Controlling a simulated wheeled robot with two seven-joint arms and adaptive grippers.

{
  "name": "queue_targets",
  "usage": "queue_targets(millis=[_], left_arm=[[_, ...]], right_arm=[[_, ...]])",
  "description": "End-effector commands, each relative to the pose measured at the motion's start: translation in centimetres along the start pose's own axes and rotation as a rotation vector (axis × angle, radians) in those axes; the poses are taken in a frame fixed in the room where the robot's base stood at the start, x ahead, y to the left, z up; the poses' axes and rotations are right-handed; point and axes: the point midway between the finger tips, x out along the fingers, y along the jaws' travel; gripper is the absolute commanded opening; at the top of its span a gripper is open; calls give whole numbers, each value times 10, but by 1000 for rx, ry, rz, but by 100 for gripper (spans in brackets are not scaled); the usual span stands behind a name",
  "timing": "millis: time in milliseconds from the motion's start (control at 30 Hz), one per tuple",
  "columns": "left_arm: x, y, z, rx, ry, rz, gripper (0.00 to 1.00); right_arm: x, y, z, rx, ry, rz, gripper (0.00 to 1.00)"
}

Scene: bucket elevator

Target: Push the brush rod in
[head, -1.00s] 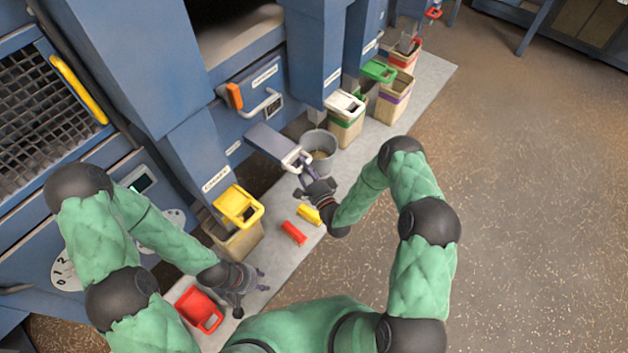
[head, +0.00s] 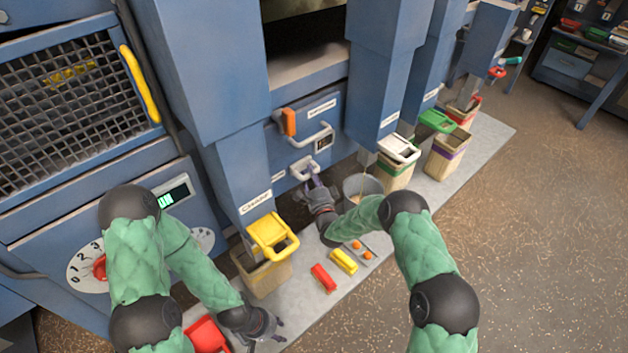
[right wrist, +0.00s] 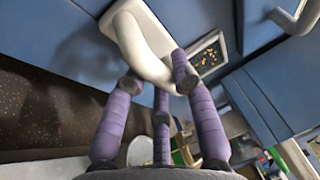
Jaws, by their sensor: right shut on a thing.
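A white handle (head: 304,169) sits close against the lower front of the blue machine; no separate rod shows, and I cannot tell whether this handle is the brush rod's. My right gripper (head: 314,186) is shut on it. In the right wrist view, the purple fingers (right wrist: 155,85) close around the lower bar of the white handle (right wrist: 138,35). My left gripper (head: 277,328) is open and empty, low in the head view beside a red container (head: 207,337).
Another light handle (head: 312,137) and an orange grip (head: 289,122) are above. A grey bucket (head: 362,186) stands right of my right gripper. The right floor is clear.

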Motion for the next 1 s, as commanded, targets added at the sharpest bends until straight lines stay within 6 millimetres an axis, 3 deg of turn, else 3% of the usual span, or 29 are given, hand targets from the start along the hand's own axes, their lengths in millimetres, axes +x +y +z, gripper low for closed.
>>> queue_targets(millis=[300,333,400,833,1000], left_arm=[[0,0,0,0,0,0,40],[0,0,0,0,0,0,40],[0,0,0,0,0,0,40],[0,0,0,0,0,0,40],[0,0,0,0,0,0,40]], right_arm=[[4,-3,1,-2,-1,-5,0],[4,-3,1,-2,-2,-6,32],[4,-4,1,-2,-2,-6,51],[0,-2,0,-1,-1,-3,51],[-19,-1,0,-1,0,-1,51]])
